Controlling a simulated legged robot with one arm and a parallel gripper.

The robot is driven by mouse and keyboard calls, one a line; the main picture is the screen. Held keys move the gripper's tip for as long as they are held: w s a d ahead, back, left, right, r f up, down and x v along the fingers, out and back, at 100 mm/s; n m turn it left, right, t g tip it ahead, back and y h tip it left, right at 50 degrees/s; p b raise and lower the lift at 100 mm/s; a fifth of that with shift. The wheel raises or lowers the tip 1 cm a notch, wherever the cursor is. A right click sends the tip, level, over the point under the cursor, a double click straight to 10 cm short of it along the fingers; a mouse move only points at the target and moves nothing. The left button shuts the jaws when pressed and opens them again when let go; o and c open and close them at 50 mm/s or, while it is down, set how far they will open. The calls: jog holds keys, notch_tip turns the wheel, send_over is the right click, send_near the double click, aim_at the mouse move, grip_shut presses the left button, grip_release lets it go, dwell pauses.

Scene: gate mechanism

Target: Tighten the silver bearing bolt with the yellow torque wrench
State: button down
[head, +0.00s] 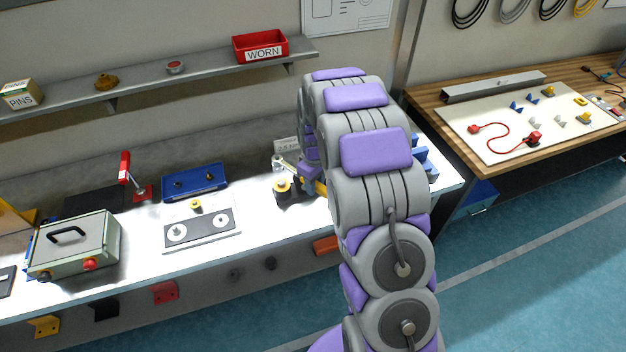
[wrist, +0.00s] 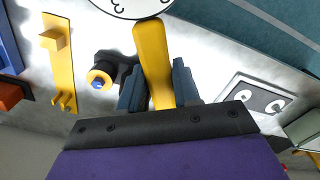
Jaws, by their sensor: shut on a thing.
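The yellow torque wrench (wrist: 153,58) is held by its handle between the two dark blue-grey fingers of my gripper (wrist: 156,88) in the wrist view. A white round dial (wrist: 130,5) with dark marks shows at the top edge, at the far end of the handle. In the head view, part of the yellow handle (head: 320,187) shows beside my arm, which hides my gripper. A black mount with a yellow ring (head: 282,187) stands left of my arm; it also shows left of my fingers in the wrist view (wrist: 100,80), apart from them, with a blue centre. I cannot make out the silver bolt.
A plate with two white discs (head: 202,231), a blue tray (head: 194,182) and a grey-green case (head: 75,245) lie to the left on the bench. A yellow forked piece (wrist: 58,62) lies left of the mount. A red WORN bin (head: 260,46) stands on the shelf.

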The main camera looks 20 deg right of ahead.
jog(key=shift+d+f, duration=0.25)
jog(key=shift+d+f+b, duration=0.1)
jog(key=shift+f+b, duration=0.2)
jog(key=shift+f, duration=0.3)
jog(key=f, duration=0.3)
jog(key=shift+a+f+b, duration=0.1)
jog(key=shift+a+b, duration=0.15)
jog(key=shift+b, duration=0.1)
jog(key=shift+d+f, duration=0.15)
jog(key=shift+s+f, duration=0.1)
jog(key=shift+f, duration=1.25)
dwell(1.1)
